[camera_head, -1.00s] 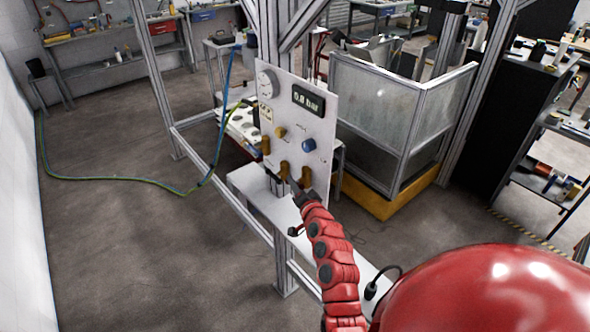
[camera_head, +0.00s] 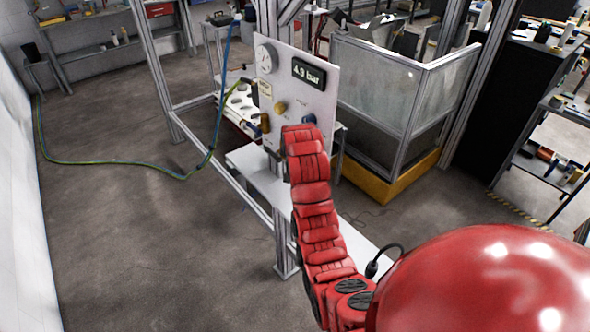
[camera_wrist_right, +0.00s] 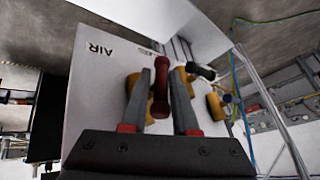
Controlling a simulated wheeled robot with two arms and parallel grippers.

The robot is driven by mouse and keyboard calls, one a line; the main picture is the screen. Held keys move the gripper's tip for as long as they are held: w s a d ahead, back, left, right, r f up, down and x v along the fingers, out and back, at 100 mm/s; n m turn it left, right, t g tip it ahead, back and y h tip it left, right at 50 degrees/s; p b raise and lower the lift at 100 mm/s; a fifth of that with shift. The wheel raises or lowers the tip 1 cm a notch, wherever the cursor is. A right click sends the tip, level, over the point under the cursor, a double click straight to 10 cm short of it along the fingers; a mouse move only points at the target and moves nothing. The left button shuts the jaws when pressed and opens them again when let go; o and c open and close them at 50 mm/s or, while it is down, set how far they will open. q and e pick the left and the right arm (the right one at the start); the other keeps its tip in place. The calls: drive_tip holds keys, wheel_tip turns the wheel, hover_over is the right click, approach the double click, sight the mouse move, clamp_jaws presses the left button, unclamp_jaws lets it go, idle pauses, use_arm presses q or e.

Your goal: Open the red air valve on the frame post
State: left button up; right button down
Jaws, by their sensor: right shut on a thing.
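The red air valve handle (camera_wrist_right: 160,92) stands between the two grey fingers of my right gripper (camera_wrist_right: 162,76) in the right wrist view, and the gripper is shut on it. A white panel (camera_head: 323,115) on the frame post carries the valve; upside-down lettering on it reads AIR in the wrist view. In the head view my red right arm hides the valve and the gripper. The panel's display (camera_head: 308,73) reads 4.9 bar. My left gripper is in neither view.
The panel also bears a round gauge (camera_head: 265,58), a yellow knob (camera_head: 280,108) and a blue knob (camera_head: 310,119). Brass-coloured fittings (camera_wrist_right: 216,106) stand beside the gripper. A white shelf (camera_head: 262,181) lies below. A blue-green hose (camera_head: 130,166) crosses the floor at left.

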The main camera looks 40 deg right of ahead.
drive_tip(key=shift+w+r+g+b, duration=0.2)
drive_tip(key=shift+g+b, duration=0.2)
drive_tip(key=shift+g, duration=0.2)
drive_tip(key=shift+n+g, duration=0.3)
drive_tip(key=shift+g, duration=0.5)
drive_tip(key=c, duration=0.9)
unclamp_jaws()
drive_tip(key=shift+o, duration=0.6)
drive_tip(key=shift+f, duration=0.2)
